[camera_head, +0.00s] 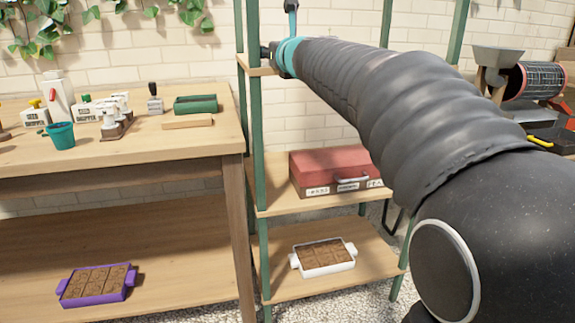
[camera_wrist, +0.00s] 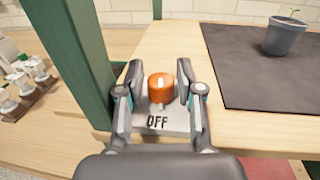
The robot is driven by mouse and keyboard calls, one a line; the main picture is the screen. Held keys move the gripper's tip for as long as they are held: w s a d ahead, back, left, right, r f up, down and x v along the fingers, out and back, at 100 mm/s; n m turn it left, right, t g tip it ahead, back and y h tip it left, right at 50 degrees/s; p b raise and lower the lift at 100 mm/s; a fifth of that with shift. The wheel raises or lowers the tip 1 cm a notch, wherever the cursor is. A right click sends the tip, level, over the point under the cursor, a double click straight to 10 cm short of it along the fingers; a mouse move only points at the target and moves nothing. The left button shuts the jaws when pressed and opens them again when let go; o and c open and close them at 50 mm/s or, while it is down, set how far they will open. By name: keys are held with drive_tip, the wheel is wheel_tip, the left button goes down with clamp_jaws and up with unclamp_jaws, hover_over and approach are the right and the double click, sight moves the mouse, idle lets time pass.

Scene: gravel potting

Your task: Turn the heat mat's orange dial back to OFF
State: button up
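The orange dial (camera_wrist: 160,88) stands upright on a light grey control plate (camera_wrist: 178,118) in the wrist view. It has a pale mark on its top, and black letters OFF (camera_wrist: 157,122) are printed on the plate on the near side. My gripper (camera_wrist: 160,76) is open, with one finger left and one right of the dial. Small gaps show between the fingers and the dial. The dark heat mat (camera_wrist: 235,60) lies on the wooden shelf to the right. In the head view my arm hides the dial and mat.
A grey pot with a seedling (camera_wrist: 285,35) stands on the mat. A green shelf post (camera_wrist: 75,50) rises close to the gripper's left. In the head view, a bench (camera_head: 215,140) stands left, and a red case (camera_head: 340,170) and white tray (camera_head: 325,257) sit on lower shelves.

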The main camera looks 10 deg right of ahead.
drive_tip(key=n+g+y, duration=0.1)
drive_tip(key=n+y, duration=0.2)
drive_tip(key=y, duration=0.1)
drive_tip(key=n+g+y+b, duration=0.1)
drive_tip(key=n+g+y, duration=0.1)
drive_tip(key=y, duration=0.2)
drive_tip(key=shift+d+n, duration=0.15)
drive_tip(key=shift+n, duration=0.25)
drive_tip(key=v, duration=1.4)
drive_tip(key=s+a+f+n+g+h+p, duration=0.1)
drive_tip(key=s+a+f+n+g+h, duration=0.1)
drive_tip(key=s+a+f+n, duration=0.3)
drive_tip(key=s+a+f+n+g+h+p, duration=0.2)
drive_tip(key=s+a+f+n+g, duration=0.2)
drive_tip(key=f, duration=0.8)
drive_tip(key=shift+s+a+n+g, duration=0.4)
drive_tip(key=shift+s+a+n, duration=0.55)
drive_tip(key=shift+s+n, duration=1.2)
